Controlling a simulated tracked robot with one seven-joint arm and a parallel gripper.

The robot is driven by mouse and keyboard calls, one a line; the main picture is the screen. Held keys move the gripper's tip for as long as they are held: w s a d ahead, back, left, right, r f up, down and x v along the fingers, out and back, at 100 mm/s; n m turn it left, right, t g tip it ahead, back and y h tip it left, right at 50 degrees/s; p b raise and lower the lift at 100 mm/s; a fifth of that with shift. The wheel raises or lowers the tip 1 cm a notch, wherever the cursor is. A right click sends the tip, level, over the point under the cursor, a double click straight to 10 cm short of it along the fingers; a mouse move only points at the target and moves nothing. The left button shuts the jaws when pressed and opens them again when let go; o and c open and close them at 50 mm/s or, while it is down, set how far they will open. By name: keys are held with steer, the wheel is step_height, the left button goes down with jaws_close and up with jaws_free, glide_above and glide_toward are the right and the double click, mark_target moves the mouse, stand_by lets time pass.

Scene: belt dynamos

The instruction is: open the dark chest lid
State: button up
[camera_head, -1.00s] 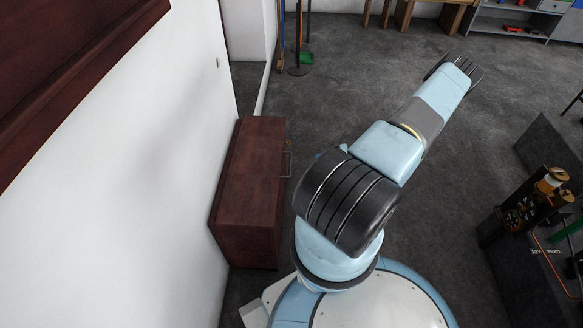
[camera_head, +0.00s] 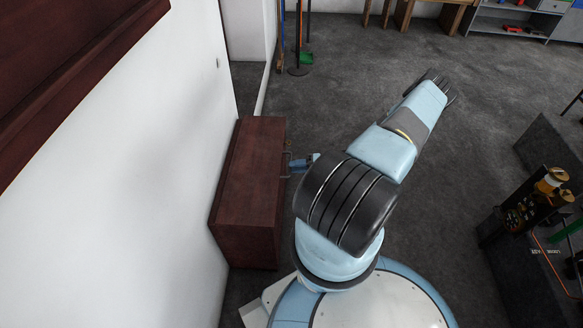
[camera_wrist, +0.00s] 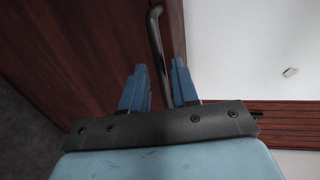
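The dark red-brown chest (camera_head: 247,190) stands against the white wall, its lid shut. A grey bar handle (camera_head: 287,158) sticks out on its right side. My gripper (camera_head: 292,164) is at that handle, partly hidden behind my own arm in the head view. In the wrist view my gripper (camera_wrist: 158,66) has its two blue fingers apart. The handle (camera_wrist: 155,38) runs down between them, with a gap showing on each side. The chest's wooden face (camera_wrist: 75,50) fills the left of that view.
The white wall (camera_head: 110,180) is close on the chest's left. A dark bench (camera_head: 530,270) with gold and black machine parts stands at the right. A broom and a green dustpan (camera_head: 306,58) stand at the back. The grey floor between is clear.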

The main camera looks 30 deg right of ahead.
steer(key=shift+x, duration=1.4)
jaws_close()
